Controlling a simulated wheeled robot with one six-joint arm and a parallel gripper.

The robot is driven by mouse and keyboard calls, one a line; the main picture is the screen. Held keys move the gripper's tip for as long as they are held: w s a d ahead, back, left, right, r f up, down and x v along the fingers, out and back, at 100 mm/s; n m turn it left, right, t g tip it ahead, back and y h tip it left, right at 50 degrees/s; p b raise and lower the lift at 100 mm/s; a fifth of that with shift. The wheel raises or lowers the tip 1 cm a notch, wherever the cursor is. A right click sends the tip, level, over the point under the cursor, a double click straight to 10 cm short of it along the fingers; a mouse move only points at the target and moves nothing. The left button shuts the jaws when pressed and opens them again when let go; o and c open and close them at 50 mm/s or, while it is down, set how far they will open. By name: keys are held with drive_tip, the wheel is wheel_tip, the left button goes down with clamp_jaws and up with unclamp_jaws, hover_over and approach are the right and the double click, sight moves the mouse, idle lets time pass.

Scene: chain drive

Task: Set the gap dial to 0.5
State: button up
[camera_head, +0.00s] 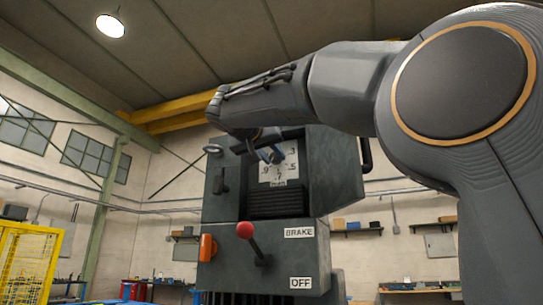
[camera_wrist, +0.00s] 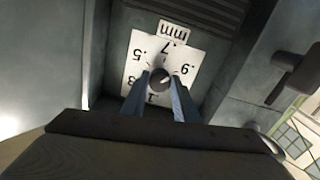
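The gap dial's knob (camera_wrist: 159,80) is a small round dark knob with a light line across its face. It sits in the middle of a white scale plate (camera_wrist: 140,50) marked in tenths and "mm", upside down in the wrist view. In the head view, the plate (camera_head: 278,172) is on the upper front of a grey machine, partly hidden by my gripper. My gripper (camera_head: 272,153) is at the dial; in the wrist view its two bluish fingers (camera_wrist: 160,88) stand on either side of the knob. I cannot tell whether they touch it. The small line's exact reading is unclear.
A red-knobbed brake lever (camera_head: 245,231) and an orange part (camera_head: 207,247) are lower on the machine. A dark lever (camera_head: 221,181) is left of the dial and also shows in the wrist view (camera_wrist: 296,72). A yellow cage (camera_head: 27,262) stands far left.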

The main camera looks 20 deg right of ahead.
drive_tip(key=shift+c, duration=0.6)
drive_tip(key=shift+n, duration=0.4)
drive_tip(key=n+b, duration=0.1)
drive_tip(key=n, duration=0.2)
drive_tip(key=shift+n, duration=0.4)
drive_tip(key=n, duration=0.4)
drive_tip(key=shift+d+r+n, duration=0.1)
drive_tip(key=shift+n, duration=0.2)
drive_tip(key=n+p, duration=0.1)
drive_tip(key=n, duration=0.4)
drive_tip(key=shift+s+r+p, duration=0.1)
drive_tip(key=shift+r+p, duration=0.05)
drive_tip(key=shift+p, duration=0.25)
drive_tip(key=shift+n+p, duration=0.95)
drive_tip(key=shift+n, duration=1.55)
drive_tip(key=o, duration=1.1)
drive_tip(key=shift+c, duration=0.2)
